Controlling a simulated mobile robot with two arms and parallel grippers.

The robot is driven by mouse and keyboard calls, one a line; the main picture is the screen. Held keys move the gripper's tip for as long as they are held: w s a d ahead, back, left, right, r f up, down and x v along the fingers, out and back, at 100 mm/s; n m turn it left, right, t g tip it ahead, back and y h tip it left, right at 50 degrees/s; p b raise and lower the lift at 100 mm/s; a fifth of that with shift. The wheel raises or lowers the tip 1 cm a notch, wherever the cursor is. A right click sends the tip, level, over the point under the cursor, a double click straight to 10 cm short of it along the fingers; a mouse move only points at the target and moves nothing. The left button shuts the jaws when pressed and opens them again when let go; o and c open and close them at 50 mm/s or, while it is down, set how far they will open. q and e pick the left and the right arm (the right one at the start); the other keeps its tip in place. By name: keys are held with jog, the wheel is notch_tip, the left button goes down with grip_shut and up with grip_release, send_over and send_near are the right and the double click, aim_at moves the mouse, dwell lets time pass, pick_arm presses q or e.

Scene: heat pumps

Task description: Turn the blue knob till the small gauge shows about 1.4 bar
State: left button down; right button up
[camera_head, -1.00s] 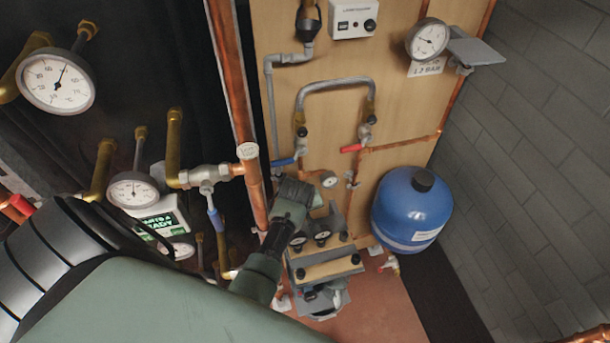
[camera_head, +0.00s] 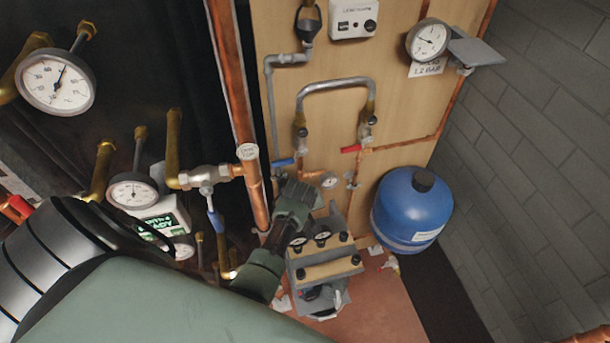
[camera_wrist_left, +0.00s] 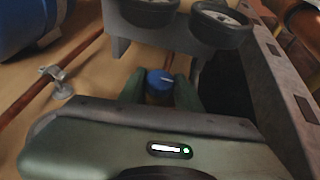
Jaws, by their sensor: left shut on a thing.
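The blue knob (camera_wrist_left: 158,80) shows in the left wrist view between the green fingers of my left gripper (camera_wrist_left: 160,92), which is shut on it. A white mark shows on the knob's face. In the head view my left gripper (camera_head: 308,186) reaches to the wooden panel just left of the small gauge (camera_head: 329,180), and it hides the knob there. The small gauge has a white face; its needle is too small to read. My right gripper is in neither view.
A blue tank (camera_head: 410,210) stands to the right. A larger gauge (camera_head: 428,39) hangs at top right. A red-handled valve (camera_head: 351,149) and copper pipe (camera_head: 254,195) are close by.

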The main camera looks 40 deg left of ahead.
pick_arm(q)
jog(key=m+g+y+b, duration=0.1)
jog(key=g+y+b, duration=0.2)
jog(key=b, duration=0.3)
jog(key=w+m+g+y+b, duration=0.1)
jog(key=g+y+b, duration=0.2)
jog(key=b, duration=0.3)
jog(key=d+m+g+y+b, duration=0.1)
jog(key=g+y+b, duration=0.2)
jog(key=b, duration=0.3)
jog(key=shift+w+f, duration=0.15)
jog(key=shift+f, duration=0.25)
jog(key=c, duration=1)
grip_release()
jog(key=shift+o, duration=0.2)
